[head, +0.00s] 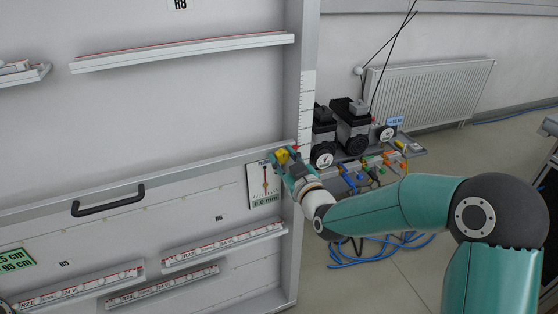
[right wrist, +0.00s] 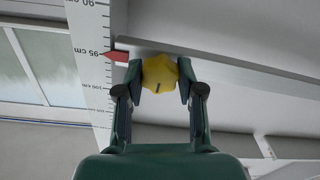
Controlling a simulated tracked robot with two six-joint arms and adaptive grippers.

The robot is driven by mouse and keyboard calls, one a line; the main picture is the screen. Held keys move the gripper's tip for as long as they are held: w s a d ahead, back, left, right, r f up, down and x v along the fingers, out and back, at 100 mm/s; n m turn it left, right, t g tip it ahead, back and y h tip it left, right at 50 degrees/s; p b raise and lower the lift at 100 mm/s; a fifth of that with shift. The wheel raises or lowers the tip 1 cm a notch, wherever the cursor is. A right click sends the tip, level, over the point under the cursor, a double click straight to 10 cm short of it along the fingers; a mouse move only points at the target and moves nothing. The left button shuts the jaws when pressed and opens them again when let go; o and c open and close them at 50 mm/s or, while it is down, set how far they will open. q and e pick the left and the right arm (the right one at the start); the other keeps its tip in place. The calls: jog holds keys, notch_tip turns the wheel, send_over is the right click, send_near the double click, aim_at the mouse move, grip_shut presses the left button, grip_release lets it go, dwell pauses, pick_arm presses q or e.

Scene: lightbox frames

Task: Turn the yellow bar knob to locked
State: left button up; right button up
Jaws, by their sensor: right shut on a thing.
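The yellow knob (head: 282,156) sits at the right end of a grey horizontal bar (head: 150,184), by the upright of the white frame. In the right wrist view the knob (right wrist: 160,74) is lobed, with a short dark mark on its face. My right gripper (head: 287,158) is shut on it. In the right wrist view its two fingers (right wrist: 160,84) press on the knob's left and right sides. I see no locked or unlocked label.
A red pointer (right wrist: 115,56) stands near 95 cm on a white scale (right wrist: 92,50). A plumb gauge (head: 264,186) reading 0.0 mm is left of the gripper. A black handle (head: 108,201) sits on the bar. Instruments (head: 352,130) and a radiator (head: 430,95) stand behind right.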

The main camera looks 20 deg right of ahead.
jog(key=shift+f+m+b, duration=0.3)
jog(key=shift+b, duration=0.35)
jog(key=m+b, duration=1.2)
jog(key=b, duration=0.4)
jog(key=shift+f, duration=0.1)
jog(key=m+b, duration=0.2)
jog(key=shift+d+m, duration=0.1)
jog(key=shift+m, duration=0.2)
jog(key=shift+r+m+b, duration=0.3)
jog(key=shift+m+b, duration=0.7)
jog(key=shift+m, duration=0.3)
jog(key=shift+r, duration=0.1)
jog(key=o, duration=1.1)
jog(key=shift+o, duration=0.2)
